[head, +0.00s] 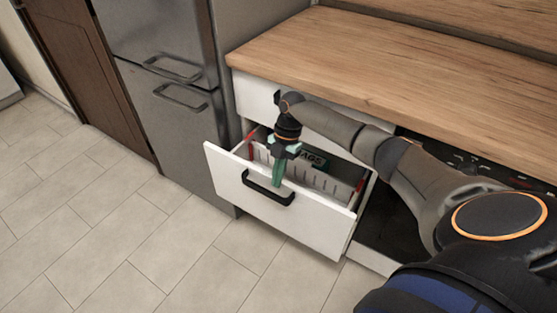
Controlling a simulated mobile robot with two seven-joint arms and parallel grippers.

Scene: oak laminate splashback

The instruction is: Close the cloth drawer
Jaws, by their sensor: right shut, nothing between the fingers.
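The drawer (227,177) has a white front with a black bar handle (268,188) and stands pulled out below the wooden counter. Inside it are a white ribbed divider and a dark green box (313,158) with light lettering; no cloth can be made out. My right gripper (278,180) points down at the drawer front, close to the handle. Its fingers are shut and empty. I cannot tell whether they touch the front or the handle. My left gripper is not in view.
The wooden counter (400,60) runs above the drawer. A grey fridge (165,100) with two handles stands at the left, beside a brown door (75,60). A dark open space lies right of the drawer. The tiled floor (130,220) in front is clear.

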